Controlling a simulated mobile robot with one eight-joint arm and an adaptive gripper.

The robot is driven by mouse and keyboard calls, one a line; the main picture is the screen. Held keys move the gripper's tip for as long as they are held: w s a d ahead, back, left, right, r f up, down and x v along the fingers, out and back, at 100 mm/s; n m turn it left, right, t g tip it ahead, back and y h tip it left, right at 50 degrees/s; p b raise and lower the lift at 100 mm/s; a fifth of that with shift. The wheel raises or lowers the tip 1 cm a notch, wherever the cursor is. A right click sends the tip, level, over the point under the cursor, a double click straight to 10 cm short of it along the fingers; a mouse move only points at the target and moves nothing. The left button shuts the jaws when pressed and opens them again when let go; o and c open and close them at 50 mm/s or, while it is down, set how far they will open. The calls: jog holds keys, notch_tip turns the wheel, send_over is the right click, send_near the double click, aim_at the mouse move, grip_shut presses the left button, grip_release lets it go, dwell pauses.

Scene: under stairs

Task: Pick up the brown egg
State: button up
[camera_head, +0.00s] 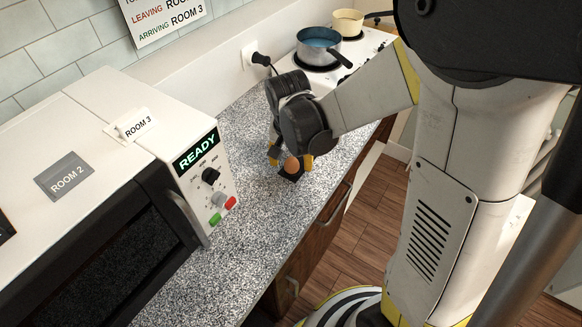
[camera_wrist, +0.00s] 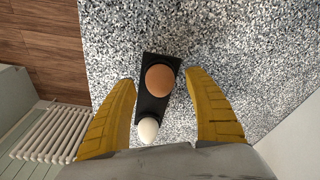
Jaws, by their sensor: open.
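The brown egg (camera_wrist: 160,80) sits in a small black holder (camera_wrist: 151,108) on the speckled counter. A white egg (camera_wrist: 148,129) sits at the holder's near end in the wrist view. My gripper (camera_wrist: 161,78) is open, with its yellow fingers on either side of the holder and apart from the brown egg. In the head view, the brown egg (camera_head: 291,165) shows between the yellow fingertips of my gripper (camera_head: 290,161), above the dark holder (camera_head: 291,177). The white egg is hidden there.
A microwave (camera_head: 105,180) with a "READY" display stands on the counter at left. A blue-filled pot (camera_head: 319,47) and a cream pan (camera_head: 348,22) stand on the stove behind my arm. The speckled counter (camera_head: 250,190) is clear between the microwave and the holder.

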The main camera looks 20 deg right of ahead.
jog(key=shift+w+f, duration=0.1)
jog(key=shift+f, duration=0.45)
jog(key=shift+r, duration=0.1)
jog(key=c, duration=1.3)
jog(key=shift+r, duration=0.1)
